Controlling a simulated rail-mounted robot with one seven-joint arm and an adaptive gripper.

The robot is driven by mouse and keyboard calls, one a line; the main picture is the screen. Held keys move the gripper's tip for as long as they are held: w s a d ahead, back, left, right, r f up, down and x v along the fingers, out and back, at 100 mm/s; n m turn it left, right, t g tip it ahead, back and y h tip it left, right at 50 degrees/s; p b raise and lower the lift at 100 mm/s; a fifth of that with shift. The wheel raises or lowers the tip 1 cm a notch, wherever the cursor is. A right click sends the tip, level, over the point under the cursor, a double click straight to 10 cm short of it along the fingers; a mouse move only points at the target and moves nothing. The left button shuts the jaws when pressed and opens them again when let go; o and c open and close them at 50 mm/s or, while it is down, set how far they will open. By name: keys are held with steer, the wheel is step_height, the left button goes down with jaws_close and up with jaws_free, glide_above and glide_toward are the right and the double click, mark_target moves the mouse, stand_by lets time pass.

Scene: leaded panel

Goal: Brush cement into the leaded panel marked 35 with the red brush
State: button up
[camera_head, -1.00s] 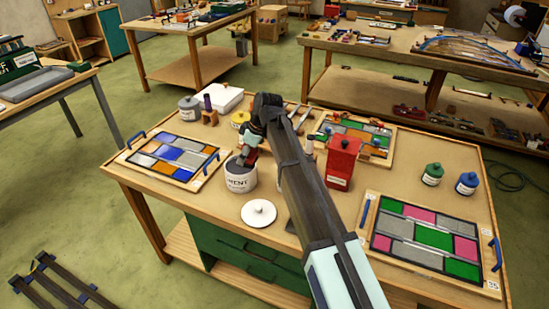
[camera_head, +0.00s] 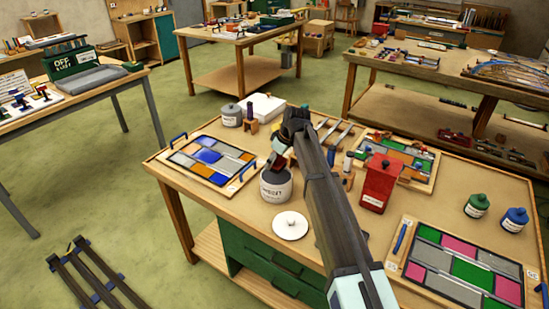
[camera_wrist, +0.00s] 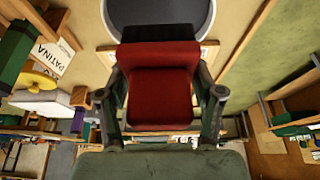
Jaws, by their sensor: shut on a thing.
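My gripper (camera_head: 279,160) is shut on the red brush, whose red block (camera_wrist: 160,88) fills the space between the fingers in the wrist view. The brush points down at the mouth of the white cement tub (camera_head: 276,187); its dark lower end lies over the tub's round grey opening (camera_wrist: 160,14). I cannot tell how deep the bristles reach. The panel at the right (camera_head: 411,272), with pink, green and grey panes, lies flat; its corner label read 35 in the earlier frame.
A white lid (camera_head: 290,225) lies before the tub. A red container (camera_head: 379,183) stands between my arm and the right panel. Green (camera_head: 477,206) and blue (camera_head: 514,219) bottles stand behind that panel. Another panel (camera_head: 180,158) lies left, and one (camera_head: 428,163) at the back.

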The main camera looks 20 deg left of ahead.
steer(key=shift+f+b, duration=1.2)
steer(key=shift+f, duration=1.6)
steer(key=shift+r, duration=0.15)
steer(key=shift+r+p, duration=1.2)
steer(key=shift+r, duration=1.9)
